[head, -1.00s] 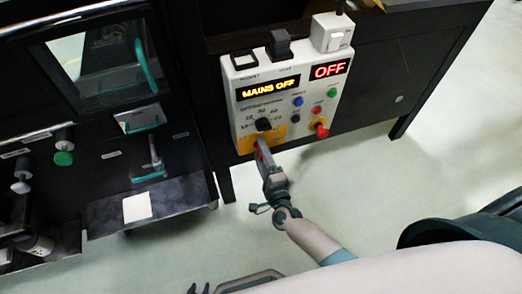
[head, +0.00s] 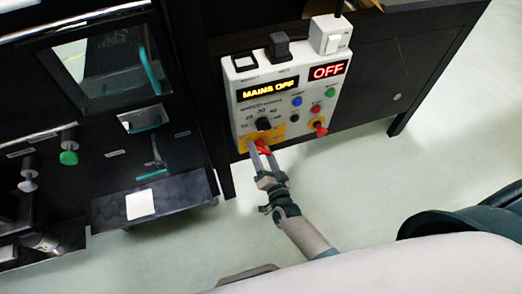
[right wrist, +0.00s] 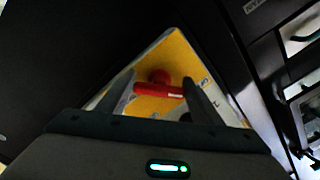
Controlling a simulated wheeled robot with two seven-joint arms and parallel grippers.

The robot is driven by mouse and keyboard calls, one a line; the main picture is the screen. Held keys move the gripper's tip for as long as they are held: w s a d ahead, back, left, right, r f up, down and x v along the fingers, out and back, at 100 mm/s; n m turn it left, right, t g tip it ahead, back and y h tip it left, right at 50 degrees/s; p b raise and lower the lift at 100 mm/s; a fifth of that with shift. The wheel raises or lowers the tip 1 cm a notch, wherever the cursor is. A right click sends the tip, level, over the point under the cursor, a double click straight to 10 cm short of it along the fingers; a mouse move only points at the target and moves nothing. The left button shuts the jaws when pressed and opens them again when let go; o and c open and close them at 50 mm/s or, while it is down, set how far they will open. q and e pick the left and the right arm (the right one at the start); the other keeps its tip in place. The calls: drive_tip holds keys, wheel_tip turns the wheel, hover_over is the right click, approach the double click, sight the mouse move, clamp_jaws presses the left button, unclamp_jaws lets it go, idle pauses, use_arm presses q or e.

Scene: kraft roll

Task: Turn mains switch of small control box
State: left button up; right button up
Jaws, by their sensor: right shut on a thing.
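The small control box (head: 288,95) is a white panel on the dark bench front. Its amber display (head: 268,88) reads "MAINS OFF" and its red display (head: 328,71) reads "OFF". The red mains switch (head: 264,147) sits on a yellow plate at the box's lower left. My right gripper (head: 263,149) reaches it from below, one finger on each side. In the right wrist view the red handle (right wrist: 158,87) lies crosswise between the fingers, in front of the yellow plate (right wrist: 175,55). My right gripper is shut on this handle. My left gripper is not in view.
A black knob (head: 263,124) sits just above the mains switch. A red knob on a yellow base (head: 320,129) and several small buttons are to the right. A dark machine with a window (head: 95,60) stands left. The floor below the box is clear.

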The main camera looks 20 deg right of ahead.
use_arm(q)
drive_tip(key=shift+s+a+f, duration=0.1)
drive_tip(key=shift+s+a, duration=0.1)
use_arm(e)
drive_tip(key=shift+f+n, duration=0.1)
drive_tip(key=shift+n, duration=0.3)
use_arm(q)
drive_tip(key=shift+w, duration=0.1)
use_arm(e)
drive_tip(key=o, duration=1.1)
drive_tip(key=shift+c, duration=0.2)
drive_tip(key=shift+s, duration=0.2)
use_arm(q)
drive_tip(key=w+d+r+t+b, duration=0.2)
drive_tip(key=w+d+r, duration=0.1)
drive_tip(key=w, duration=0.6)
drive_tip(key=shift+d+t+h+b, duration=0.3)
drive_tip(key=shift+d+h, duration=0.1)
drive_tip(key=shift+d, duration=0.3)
use_arm(e)
drive_tip(key=s, duration=1.7)
drive_tip(key=shift+d, duration=0.3)
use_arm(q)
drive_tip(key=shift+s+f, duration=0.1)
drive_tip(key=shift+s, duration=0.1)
